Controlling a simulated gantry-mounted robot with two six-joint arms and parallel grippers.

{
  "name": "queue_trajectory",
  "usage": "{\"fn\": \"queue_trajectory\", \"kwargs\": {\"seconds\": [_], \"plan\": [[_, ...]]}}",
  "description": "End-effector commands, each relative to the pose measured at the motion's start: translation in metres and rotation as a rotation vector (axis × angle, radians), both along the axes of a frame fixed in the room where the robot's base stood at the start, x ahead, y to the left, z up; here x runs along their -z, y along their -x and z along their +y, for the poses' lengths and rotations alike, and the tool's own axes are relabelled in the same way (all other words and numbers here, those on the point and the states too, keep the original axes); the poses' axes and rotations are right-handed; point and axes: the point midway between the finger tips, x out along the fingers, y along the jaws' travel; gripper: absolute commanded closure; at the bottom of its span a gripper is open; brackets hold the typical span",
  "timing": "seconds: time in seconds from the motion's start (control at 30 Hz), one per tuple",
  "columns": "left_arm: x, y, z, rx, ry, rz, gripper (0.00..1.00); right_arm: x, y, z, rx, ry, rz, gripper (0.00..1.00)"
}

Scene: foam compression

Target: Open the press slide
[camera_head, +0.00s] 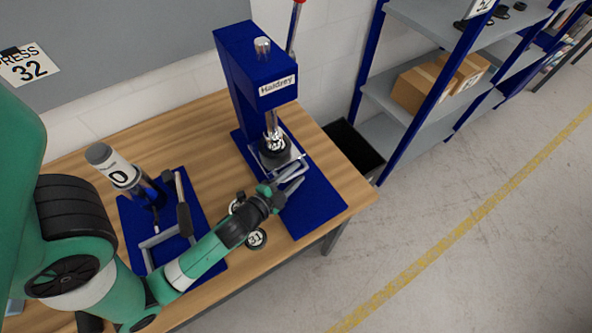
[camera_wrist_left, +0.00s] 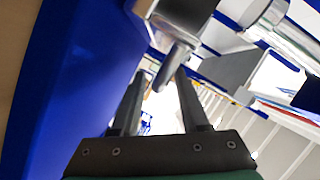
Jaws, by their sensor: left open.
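The blue press (camera_head: 255,75) with the Haldrey label stands on a blue base at the right end of the table. Its metal slide (camera_head: 286,143) lies low under the ram, with a grey handle (camera_head: 292,168) toward the front. My left gripper (camera_head: 287,189) is open beside this handle, above the blue base. In the left wrist view, the open fingers (camera_wrist_left: 158,88) point at a grey bar end (camera_wrist_left: 175,62), which shows at or just beyond the gap between the fingertips. I cannot tell whether they touch it. My right gripper is out of view.
Small round dark parts (camera_head: 256,239), one marked 31, lie below my left forearm. A dark bin (camera_head: 352,148) and shelves with cardboard boxes (camera_head: 415,88) stand to the right.

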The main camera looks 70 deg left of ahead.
Motion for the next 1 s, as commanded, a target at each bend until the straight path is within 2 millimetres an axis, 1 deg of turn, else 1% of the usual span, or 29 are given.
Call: {"fn": "queue_trajectory", "kwargs": {"seconds": [0.1,0.33,0.37,0.5,0.6,1.0], "plan": [[0.0014,-0.0058,0.0039,0.000,-0.001,0.001,0.55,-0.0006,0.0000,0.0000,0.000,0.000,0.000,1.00],[0.0020,-0.0063,0.0040,0.001,0.000,0.001,0.55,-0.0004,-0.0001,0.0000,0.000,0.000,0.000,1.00],[0.0020,-0.0063,0.0040,0.001,0.000,0.001,0.59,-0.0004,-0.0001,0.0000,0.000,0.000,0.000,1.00],[0.0020,-0.0062,0.0039,0.001,0.000,0.001,0.84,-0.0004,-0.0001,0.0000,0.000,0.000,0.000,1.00],[0.0019,-0.0061,0.0039,0.001,0.000,0.001,1.00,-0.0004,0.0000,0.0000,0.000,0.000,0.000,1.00],[0.0018,-0.0061,0.0038,0.001,0.000,0.001,1.00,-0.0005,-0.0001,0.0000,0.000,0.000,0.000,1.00]]}}
